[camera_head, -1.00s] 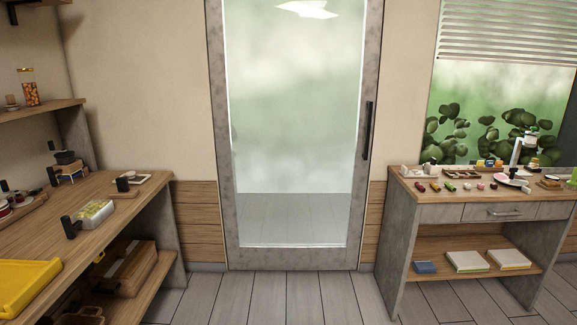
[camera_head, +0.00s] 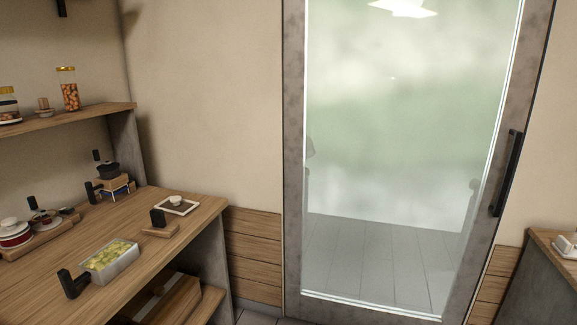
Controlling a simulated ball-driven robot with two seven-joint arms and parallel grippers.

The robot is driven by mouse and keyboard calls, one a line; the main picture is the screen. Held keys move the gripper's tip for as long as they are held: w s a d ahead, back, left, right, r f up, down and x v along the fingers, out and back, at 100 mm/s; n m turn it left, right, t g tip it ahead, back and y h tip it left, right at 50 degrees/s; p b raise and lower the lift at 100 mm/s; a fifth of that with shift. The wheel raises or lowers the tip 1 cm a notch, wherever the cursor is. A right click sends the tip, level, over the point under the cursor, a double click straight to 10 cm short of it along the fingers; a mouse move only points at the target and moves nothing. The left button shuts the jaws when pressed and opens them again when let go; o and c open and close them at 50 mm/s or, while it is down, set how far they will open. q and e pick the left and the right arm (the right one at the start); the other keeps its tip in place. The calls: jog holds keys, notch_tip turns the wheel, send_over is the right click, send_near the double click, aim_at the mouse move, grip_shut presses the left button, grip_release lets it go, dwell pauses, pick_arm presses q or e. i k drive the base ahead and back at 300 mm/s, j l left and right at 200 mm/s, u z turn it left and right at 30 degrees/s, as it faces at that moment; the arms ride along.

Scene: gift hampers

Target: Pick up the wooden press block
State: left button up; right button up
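A small flat wooden block (camera_head: 160,231) with an upright black handle (camera_head: 157,217) lies near the right edge of the wooden table at the left. It looks like the wooden press block, though it is small in view. Nothing is touching it from above. Neither of my grippers is in view.
The table (camera_head: 140,282) also holds a metal tray (camera_head: 112,265) of yellow-green pieces, a framed white tray (camera_head: 188,205), a black-and-wood stack (camera_head: 113,183) and a board with jars (camera_head: 40,236). A wall shelf (camera_head: 80,116) hangs above. A glass door (camera_head: 390,150) stands right.

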aim_at(157, 226)
jog(key=i+u, duration=0.3)
jog(key=u, duration=0.15)
jog(key=i+l+u, duration=0.15)
jog(key=i+u, duration=0.15)
jog(key=u, duration=0.15)
jog(key=i+l+u, duration=0.25)
jog(key=u, duration=0.2)
jog(key=i+l+u, duration=0.25)
jog(key=u, duration=0.15)
